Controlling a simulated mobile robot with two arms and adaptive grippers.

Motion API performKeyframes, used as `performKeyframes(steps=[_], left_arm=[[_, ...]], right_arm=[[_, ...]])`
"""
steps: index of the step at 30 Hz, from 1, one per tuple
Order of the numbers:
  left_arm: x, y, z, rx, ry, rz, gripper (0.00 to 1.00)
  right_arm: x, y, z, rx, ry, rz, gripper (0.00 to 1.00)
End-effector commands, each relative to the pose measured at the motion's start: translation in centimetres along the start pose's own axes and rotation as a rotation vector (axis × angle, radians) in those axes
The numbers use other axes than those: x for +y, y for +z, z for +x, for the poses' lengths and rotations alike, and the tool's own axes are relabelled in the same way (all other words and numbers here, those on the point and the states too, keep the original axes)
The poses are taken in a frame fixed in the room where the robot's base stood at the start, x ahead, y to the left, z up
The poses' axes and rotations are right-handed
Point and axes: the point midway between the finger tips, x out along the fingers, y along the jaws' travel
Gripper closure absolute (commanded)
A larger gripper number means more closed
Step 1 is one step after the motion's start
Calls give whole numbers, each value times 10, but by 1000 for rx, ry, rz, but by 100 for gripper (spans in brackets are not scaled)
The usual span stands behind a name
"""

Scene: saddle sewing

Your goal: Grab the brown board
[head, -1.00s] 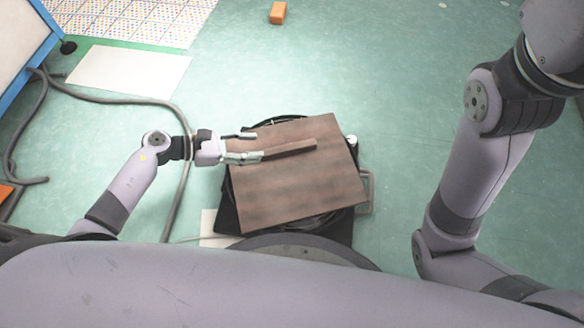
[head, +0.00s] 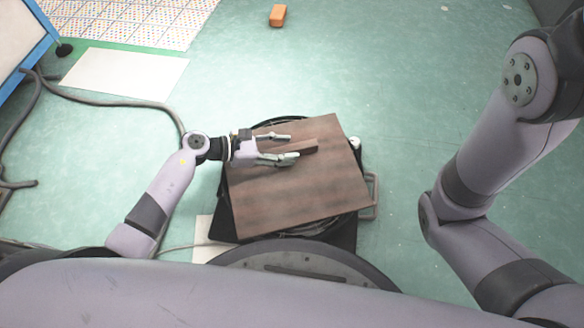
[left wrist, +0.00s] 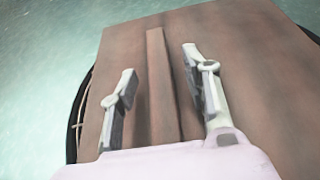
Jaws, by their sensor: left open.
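The brown board (head: 290,200) is a large, flat, wood-coloured panel in the middle of the head view. It also fills much of the left wrist view (left wrist: 240,60). A narrow raised brown strip (head: 312,146) runs along its upper part. My left gripper (head: 292,147) is open over the board, reaching in from the left. In the left wrist view the strip (left wrist: 163,90) lies between the two spread fingers, and a gap shows beside it. I cannot tell how high the fingertips are above the board. My right gripper is out of view.
The board rests on a dark round and square base (head: 343,238) with a metal handle (head: 373,196) at its right. A grey hose (head: 115,99) runs over the green floor at the left. An orange block (head: 278,15) lies far off. Floor to the right is clear.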

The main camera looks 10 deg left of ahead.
Motion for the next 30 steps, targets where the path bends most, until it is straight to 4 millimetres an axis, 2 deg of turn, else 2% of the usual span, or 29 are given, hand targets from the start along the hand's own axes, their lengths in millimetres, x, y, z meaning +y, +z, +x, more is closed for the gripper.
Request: performKeyframes(steps=[2, 21, 30], left_arm=[[0, 0, 0, 0, 0, 0, 57], [0, 0, -1, 0, 0, 0, 99], [0, 0, -1, 0, -1, 0, 100]], right_arm=[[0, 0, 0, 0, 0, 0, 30], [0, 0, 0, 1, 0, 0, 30], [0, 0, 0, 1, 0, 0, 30]])
